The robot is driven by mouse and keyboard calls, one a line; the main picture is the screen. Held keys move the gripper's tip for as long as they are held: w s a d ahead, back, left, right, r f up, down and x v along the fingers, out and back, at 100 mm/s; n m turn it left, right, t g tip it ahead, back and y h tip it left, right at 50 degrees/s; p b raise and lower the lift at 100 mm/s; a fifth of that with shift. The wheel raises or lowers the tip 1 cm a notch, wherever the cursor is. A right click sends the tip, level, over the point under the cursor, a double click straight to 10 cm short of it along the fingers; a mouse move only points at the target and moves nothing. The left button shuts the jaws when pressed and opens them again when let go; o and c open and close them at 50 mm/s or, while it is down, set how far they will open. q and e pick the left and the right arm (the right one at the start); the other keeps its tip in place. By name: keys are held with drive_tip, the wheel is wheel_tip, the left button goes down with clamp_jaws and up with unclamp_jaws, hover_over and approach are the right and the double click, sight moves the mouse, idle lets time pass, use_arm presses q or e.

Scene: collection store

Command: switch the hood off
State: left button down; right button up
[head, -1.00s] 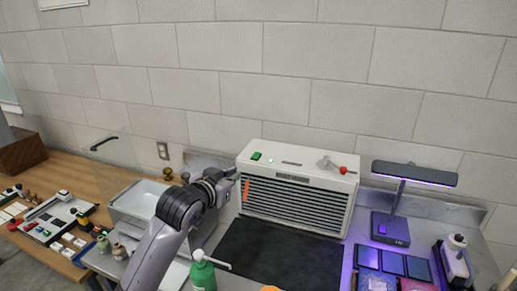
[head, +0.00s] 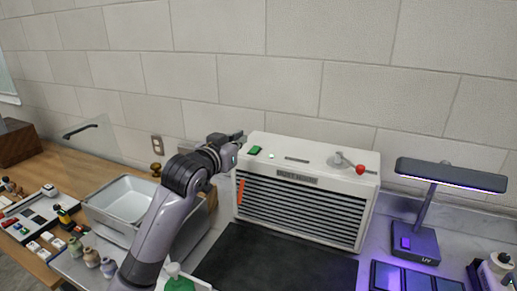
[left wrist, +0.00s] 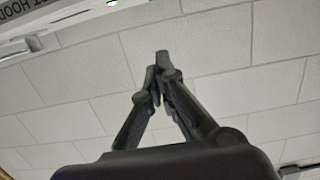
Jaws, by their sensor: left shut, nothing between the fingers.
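The dust hood (head: 300,179) is a white box with a dark slatted front, standing against the wall. On its top are a green rocker switch (head: 254,150) at the left, a small pale light (head: 271,156) beside it, and a grey lever with a red knob (head: 360,169) at the right. My left gripper (head: 240,138) is shut and empty at the hood's top left back corner, close to the green switch; I cannot tell whether it touches. In the left wrist view its fingertips (left wrist: 160,68) meet, with part of the hood (left wrist: 60,12) at top left. My right gripper is out of view.
A dark mat (head: 270,262) lies before the hood. A UV lamp (head: 425,215) stands to the right. A metal tray (head: 100,205) and small bottles (head: 92,258) are left of my arm; a green pump bottle (head: 178,284) is at the front.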

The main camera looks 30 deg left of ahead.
use_arm(q)
drive_tip(key=p, duration=0.4)
hover_over(255, 152)
drive_tip(key=s, duration=0.1)
drive_tip(key=shift+d+f, duration=0.1)
drive_tip(key=shift+f, duration=0.25)
drive_tip(key=f, duration=0.1)
drive_tip(key=w+f, duration=0.1)
drive_tip(key=f, duration=0.1)
drive_tip(key=shift+f+p, duration=0.1)
drive_tip(key=shift+p, duration=0.3)
drive_tip(key=shift+f, duration=0.55)
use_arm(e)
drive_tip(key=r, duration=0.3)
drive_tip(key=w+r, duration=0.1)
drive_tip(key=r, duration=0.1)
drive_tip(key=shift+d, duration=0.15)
